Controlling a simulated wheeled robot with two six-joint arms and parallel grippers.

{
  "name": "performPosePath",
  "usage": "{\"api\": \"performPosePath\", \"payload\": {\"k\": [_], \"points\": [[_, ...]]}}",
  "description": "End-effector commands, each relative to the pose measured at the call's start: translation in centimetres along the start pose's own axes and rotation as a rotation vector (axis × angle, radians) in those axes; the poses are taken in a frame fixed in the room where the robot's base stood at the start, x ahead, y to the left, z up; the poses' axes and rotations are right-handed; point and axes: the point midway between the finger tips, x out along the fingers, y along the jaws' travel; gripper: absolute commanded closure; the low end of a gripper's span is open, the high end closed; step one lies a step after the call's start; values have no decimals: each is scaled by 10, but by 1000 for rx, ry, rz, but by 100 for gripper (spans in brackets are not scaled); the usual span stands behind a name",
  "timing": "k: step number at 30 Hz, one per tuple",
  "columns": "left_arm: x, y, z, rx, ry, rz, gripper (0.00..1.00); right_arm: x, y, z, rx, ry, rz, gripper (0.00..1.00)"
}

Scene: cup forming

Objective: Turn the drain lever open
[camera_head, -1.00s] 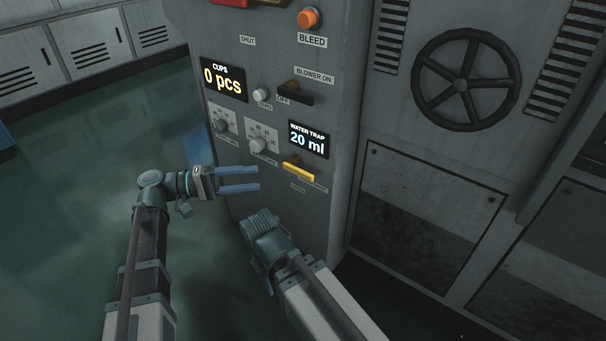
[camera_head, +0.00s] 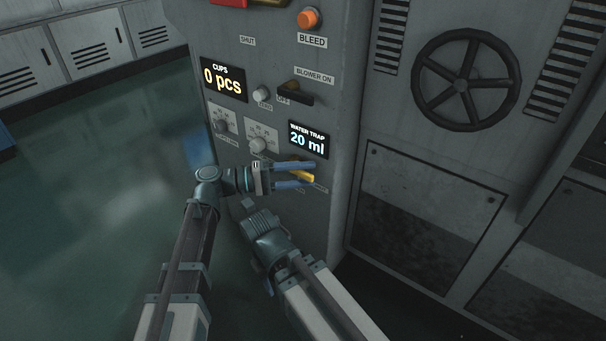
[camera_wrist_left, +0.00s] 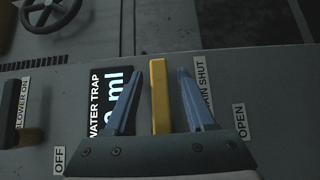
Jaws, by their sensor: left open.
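The yellow drain lever (camera_head: 303,174) is on the grey panel below the water trap display (camera_head: 308,140), which reads 20 ml. My left gripper (camera_head: 312,174) is open at the lever, one finger above it and one below in the head view. In the left wrist view the lever (camera_wrist_left: 159,95) stands between the two spread blue fingers, with a gap on both sides. A partly covered label ending in "SHUT" (camera_wrist_left: 200,75) and an "OPEN" label (camera_wrist_left: 240,122) lie to its right there. My right gripper (camera_head: 257,218) hangs below the left one; its fingers are not clear.
A black blower lever (camera_head: 295,93), knobs (camera_head: 258,145) and an orange bleed button (camera_head: 309,18) sit higher on the panel. A black handwheel (camera_head: 464,80) is on the cabinet to the right. Open floor lies to the left.

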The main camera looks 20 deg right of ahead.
Motion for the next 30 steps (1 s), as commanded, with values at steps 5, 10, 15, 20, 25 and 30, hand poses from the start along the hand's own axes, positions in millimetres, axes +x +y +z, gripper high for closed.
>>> {"api": "performPosePath", "payload": {"k": [5, 10, 15, 20, 25, 30], "points": [[0, 0, 0, 0, 0, 0, 45, 0, 0, 0, 0, 0, 0, 50], [0, 0, 0, 0, 0, 0, 63, 0, 0, 0, 0, 0, 0, 50], [0, 0, 0, 0, 0, 0, 94, 0, 0, 0, 0, 0, 0, 50], [0, 0, 0, 0, 0, 0, 100, 0, 0, 0, 0, 0, 0, 50], [0, 0, 0, 0, 0, 0, 100, 0, 0, 0, 0, 0, 0, 50], [0, 0, 0, 0, 0, -1, 100, 0, 0, 0, 0, 0, 0, 50]]}}
